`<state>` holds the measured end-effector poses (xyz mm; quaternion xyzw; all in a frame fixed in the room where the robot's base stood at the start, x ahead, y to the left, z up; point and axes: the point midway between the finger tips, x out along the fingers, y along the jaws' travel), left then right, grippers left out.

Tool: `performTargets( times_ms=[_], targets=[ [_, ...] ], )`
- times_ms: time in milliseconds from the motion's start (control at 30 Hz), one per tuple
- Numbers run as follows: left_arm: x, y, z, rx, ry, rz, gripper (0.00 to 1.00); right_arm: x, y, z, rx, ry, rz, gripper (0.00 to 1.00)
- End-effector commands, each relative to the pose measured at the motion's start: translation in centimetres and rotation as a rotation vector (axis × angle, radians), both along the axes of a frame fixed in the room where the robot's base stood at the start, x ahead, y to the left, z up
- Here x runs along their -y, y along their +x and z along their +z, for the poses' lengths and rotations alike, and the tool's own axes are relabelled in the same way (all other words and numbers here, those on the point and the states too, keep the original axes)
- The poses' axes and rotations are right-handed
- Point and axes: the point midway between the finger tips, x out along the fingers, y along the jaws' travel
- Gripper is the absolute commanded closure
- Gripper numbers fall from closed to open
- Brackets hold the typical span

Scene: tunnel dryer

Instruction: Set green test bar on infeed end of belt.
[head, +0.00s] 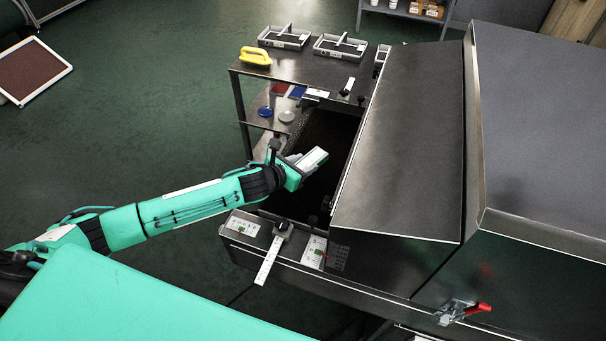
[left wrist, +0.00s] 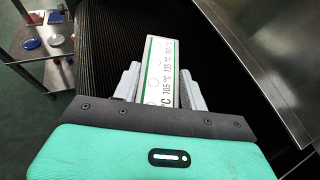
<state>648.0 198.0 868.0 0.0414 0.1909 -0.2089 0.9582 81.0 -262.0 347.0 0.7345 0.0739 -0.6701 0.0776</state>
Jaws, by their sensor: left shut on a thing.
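My left gripper (head: 304,163) is shut on the green test bar (head: 313,158), a white strip with a green edge. In the left wrist view the bar (left wrist: 161,75) lies between the two grey fingers (left wrist: 160,92), with temperature markings such as "105 °C" on its face. The gripper and bar are over the dark ribbed belt (head: 328,135) at the open end of the dryer. The belt also shows in the left wrist view (left wrist: 112,32). I cannot tell whether the bar touches the belt. My right gripper is not in view.
The dryer's steel hood (head: 405,130) rises just right of the gripper. A ruler-like arm (head: 268,260) and a label card (head: 314,252) are on the near rail.

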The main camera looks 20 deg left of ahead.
Motion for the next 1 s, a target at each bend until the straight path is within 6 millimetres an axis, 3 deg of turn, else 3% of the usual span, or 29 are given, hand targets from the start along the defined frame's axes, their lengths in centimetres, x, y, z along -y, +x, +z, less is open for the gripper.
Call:
performTargets(
  times_ms=[433, 800, 833, 933, 1000],
  targets=[
    [0.0, 0.0, -4.6, -0.001, -0.001, 0.002, 0.82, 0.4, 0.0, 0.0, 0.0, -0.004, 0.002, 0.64],
    [0.0, 0.0, -5.2, 0.001, 0.001, 0.001, 0.82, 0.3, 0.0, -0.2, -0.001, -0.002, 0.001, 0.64],
    [0.0, 0.0, -5.1, 0.001, 0.001, 0.001, 0.53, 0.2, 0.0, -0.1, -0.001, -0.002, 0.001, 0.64],
    [0.0, 0.0, -5.1, 0.001, 0.0, 0.001, 0.35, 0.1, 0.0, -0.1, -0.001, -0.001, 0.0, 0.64],
    [0.0, 0.0, -5.1, 0.001, 0.0, 0.001, 0.35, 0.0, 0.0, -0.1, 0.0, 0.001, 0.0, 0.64]
  ],
)
